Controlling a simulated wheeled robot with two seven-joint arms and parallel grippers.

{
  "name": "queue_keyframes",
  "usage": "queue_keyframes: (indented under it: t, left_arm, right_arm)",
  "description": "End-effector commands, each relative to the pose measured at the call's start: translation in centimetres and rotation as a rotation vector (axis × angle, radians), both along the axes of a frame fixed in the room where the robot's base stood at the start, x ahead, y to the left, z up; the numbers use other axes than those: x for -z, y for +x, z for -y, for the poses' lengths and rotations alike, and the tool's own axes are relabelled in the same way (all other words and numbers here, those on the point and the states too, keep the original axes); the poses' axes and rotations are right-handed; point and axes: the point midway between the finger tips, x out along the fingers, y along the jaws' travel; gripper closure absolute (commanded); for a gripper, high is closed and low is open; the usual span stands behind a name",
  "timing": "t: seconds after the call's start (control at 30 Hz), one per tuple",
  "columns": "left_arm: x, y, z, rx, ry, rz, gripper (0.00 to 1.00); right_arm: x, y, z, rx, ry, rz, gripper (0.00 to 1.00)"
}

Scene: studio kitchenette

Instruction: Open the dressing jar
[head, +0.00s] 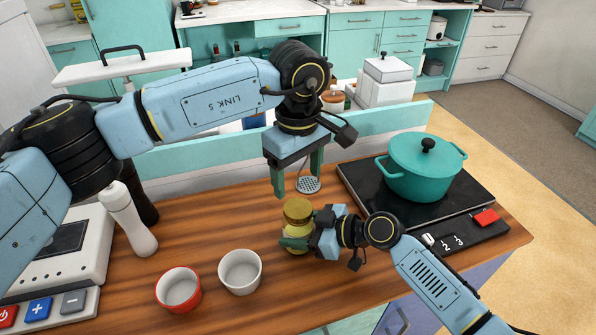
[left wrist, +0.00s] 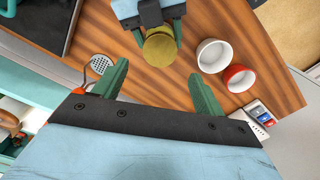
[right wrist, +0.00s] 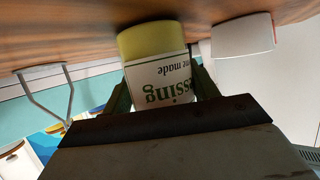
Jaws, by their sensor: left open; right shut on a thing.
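The dressing jar (head: 297,232) stands upright on the wooden counter in the head view, with its gold lid (head: 298,210) on. The lid also shows from above in the left wrist view (left wrist: 159,47). In the right wrist view the jar (right wrist: 158,75) shows a yellow part and a white label with green letters. My right gripper (head: 297,243) is shut on the jar's body from the right side. My left gripper (head: 297,188) is open and empty, pointing down above and behind the jar. Its fingers in the left wrist view (left wrist: 157,90) have nothing between them.
A red bowl (head: 178,289) and a white bowl (head: 240,272) stand left of the jar. A teal pot (head: 422,170) sits on the black cooktop (head: 368,190) at right. A perforated metal utensil head (head: 308,185) lies near my left fingers. White pepper mill-like bottle (head: 130,222) stands further left.

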Motion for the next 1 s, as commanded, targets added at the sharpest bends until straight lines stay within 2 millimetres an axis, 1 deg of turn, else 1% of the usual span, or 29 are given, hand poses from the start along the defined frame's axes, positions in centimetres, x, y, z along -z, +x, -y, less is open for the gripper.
queue_keyframes:
  t: [0.07,0.17,0.4,0.6,0.73,1.0]
  left_arm:
    - [0.2,0.0,0.0,0.024,0.001,-0.001,0.29]
    - [1.1,0.0,0.0,0.034,0.001,-0.001,0.29]
    - [4.8,-0.1,0.0,0.032,0.000,-0.003,0.29]
    - [7.2,0.0,0.0,0.031,0.000,-0.001,0.29]
    - [7.8,0.0,0.0,0.032,0.001,0.001,0.29]
    - [7.9,0.0,0.0,0.031,0.001,0.001,0.29]
  right_arm:
    - [0.0,0.0,0.0,0.000,-0.001,0.000,1.00]
    - [0.0,0.0,0.0,0.000,-0.001,0.000,1.00]
    - [0.0,0.0,0.0,0.000,-0.001,0.000,1.00]
    - [0.0,0.0,0.0,0.000,-0.001,0.000,1.00]
    - [0.0,0.0,0.0,0.000,-0.001,0.000,1.00]
    - [0.0,0.0,0.0,0.000,-0.001,0.000,1.00]
